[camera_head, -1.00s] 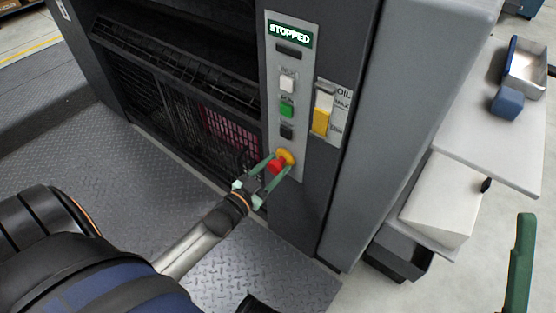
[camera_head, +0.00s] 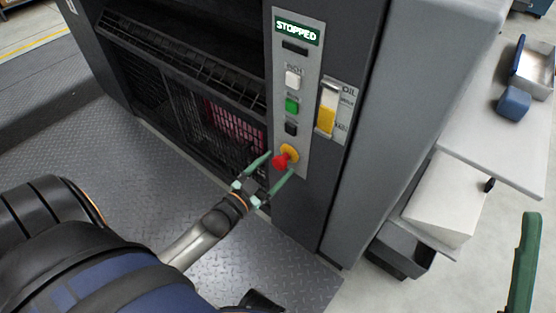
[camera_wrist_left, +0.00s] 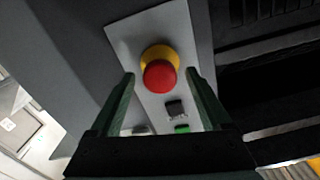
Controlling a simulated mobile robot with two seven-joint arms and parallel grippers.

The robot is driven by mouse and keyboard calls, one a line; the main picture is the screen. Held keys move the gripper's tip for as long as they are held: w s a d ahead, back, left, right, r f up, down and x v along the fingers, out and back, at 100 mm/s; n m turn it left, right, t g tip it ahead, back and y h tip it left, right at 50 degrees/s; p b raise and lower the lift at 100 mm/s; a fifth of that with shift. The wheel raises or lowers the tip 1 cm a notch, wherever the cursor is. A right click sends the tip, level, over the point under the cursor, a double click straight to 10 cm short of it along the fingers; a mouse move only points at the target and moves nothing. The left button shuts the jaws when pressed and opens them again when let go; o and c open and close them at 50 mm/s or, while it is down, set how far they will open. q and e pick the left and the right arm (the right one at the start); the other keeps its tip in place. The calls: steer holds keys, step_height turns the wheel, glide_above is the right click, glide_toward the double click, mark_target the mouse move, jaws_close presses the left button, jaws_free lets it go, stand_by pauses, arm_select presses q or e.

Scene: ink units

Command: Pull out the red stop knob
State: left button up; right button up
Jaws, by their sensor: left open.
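The red stop knob (camera_head: 281,160) sits on a yellow collar (camera_head: 290,151) at the bottom of the grey control panel (camera_head: 305,135). My left gripper (camera_head: 276,166) is open, with its green fingers apart and pointing at the knob. In the left wrist view the red knob (camera_wrist_left: 159,76) shows between and just beyond the fingertips (camera_wrist_left: 160,76), with a gap on either side. The panel's display (camera_head: 297,28) reads STOPPED. Part of my right gripper (camera_head: 524,262), a green finger, shows at the right edge; its other finger is out of view.
White (camera_head: 293,80), green (camera_head: 292,105) and black (camera_head: 291,128) buttons line the panel above the knob. A yellow oil gauge (camera_head: 327,110) is right of it. A dark barred opening (camera_head: 210,115) lies left. A side table (camera_head: 490,130) stands at the right.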

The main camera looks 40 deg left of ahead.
arm_select(q)
steer(key=s+p, duration=0.2)
steer(key=s, duration=0.9)
steer(key=shift+a, duration=0.4)
steer(key=shift+r, duration=0.1)
